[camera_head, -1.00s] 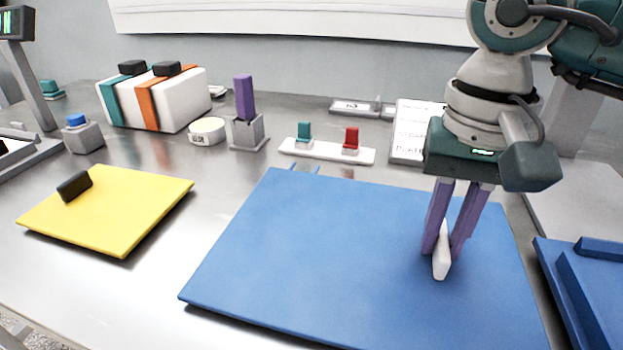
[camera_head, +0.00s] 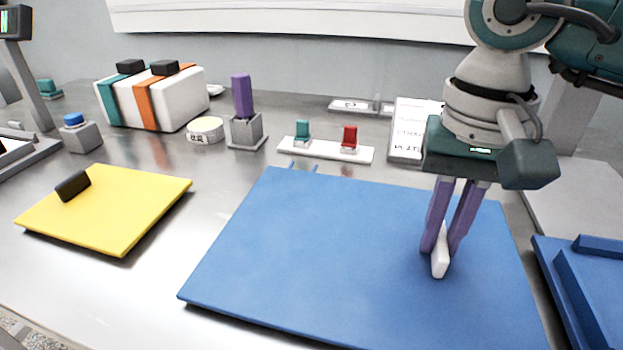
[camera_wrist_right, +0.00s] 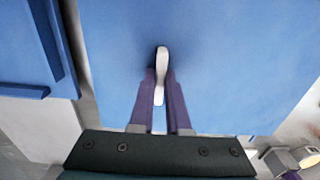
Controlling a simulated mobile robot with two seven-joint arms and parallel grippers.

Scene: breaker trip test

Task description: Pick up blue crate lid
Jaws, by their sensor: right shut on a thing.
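The blue crate lid (camera_head: 330,250) is a large flat blue panel in the front middle of the bench in the head view. A white upright handle (camera_head: 440,262) stands on its right part. My right gripper (camera_head: 438,248) points down with its purple fingers shut on this handle. The right wrist view also shows the handle (camera_wrist_right: 161,75) between the fingers, with the blue lid (camera_wrist_right: 230,60) around it. What lies under the lid is hidden. My left gripper is not in view.
A yellow lid (camera_head: 115,210) with a black handle lies to the left. Behind are a white box with teal and orange bands (camera_head: 160,98), a purple block in a grey holder (camera_head: 243,100), and a white strip with teal and red pieces (camera_head: 325,150). Another blue piece (camera_head: 585,285) is at right.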

